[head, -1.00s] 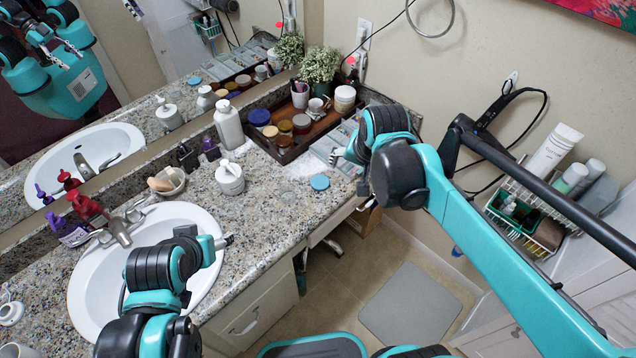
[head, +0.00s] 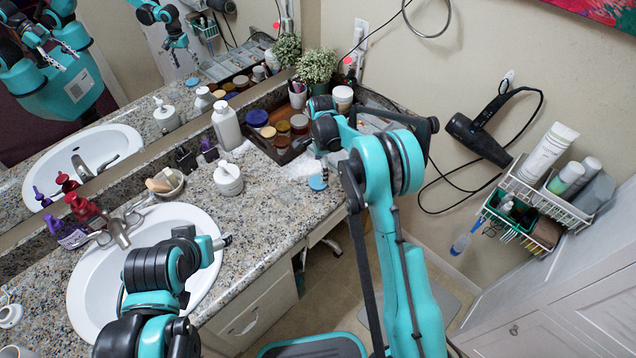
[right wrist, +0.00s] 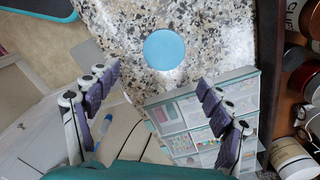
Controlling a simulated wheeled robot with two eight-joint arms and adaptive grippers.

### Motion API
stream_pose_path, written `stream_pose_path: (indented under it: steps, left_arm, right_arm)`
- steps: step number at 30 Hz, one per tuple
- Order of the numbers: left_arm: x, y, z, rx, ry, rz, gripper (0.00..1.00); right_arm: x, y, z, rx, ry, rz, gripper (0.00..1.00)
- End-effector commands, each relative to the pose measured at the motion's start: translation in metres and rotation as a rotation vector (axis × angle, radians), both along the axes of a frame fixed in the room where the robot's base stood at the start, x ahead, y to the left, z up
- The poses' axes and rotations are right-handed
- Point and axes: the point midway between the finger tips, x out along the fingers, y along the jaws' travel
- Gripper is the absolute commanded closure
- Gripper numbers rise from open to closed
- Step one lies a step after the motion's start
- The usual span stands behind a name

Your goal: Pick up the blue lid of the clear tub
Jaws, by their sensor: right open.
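The round blue lid (head: 318,183) lies on the granite counter near its front edge, partly covered by my right gripper in the head view. In the right wrist view the lid (right wrist: 164,49) is fully visible, lying flat and ahead of the fingers. My right gripper (right wrist: 157,80) is open and empty, its fingers spread to either side below the lid in the picture. In the head view the right gripper (head: 323,168) hangs over the lid, pointing down. My left gripper (head: 224,241) is over the sink's right rim; its fingers are too small to judge. I cannot make out the clear tub.
A compartmented box (right wrist: 206,112) lies beside the lid. A wooden tray (head: 271,151) with several jars stands behind. A hair dryer (head: 478,137) hangs on the right wall.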

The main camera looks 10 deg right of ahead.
Motion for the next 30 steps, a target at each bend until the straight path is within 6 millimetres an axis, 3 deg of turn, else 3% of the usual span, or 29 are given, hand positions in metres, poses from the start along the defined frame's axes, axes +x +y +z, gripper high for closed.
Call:
stream_pose_path:
  steps: [15, 23, 28, 30]
  left_arm:
    - [0.000, 0.000, -0.026, 0.000, 0.000, 0.000, 0.39]
    - [0.000, 0.000, -0.026, 0.000, 0.000, 0.000, 0.39]
    - [0.000, 0.000, -0.025, 0.000, 0.000, 0.000, 0.39]
    - [0.000, 0.000, -0.025, 0.000, 0.000, 0.000, 0.39]
  right_arm:
    - [0.005, 0.005, -0.066, 0.000, -0.002, 0.003, 0.19]
    - [0.004, 0.005, -0.070, 0.000, -0.002, 0.003, 0.19]
    - [0.004, 0.005, -0.069, 0.000, -0.002, 0.003, 0.50]
    - [0.004, 0.005, -0.069, 0.000, -0.002, 0.003, 0.53]
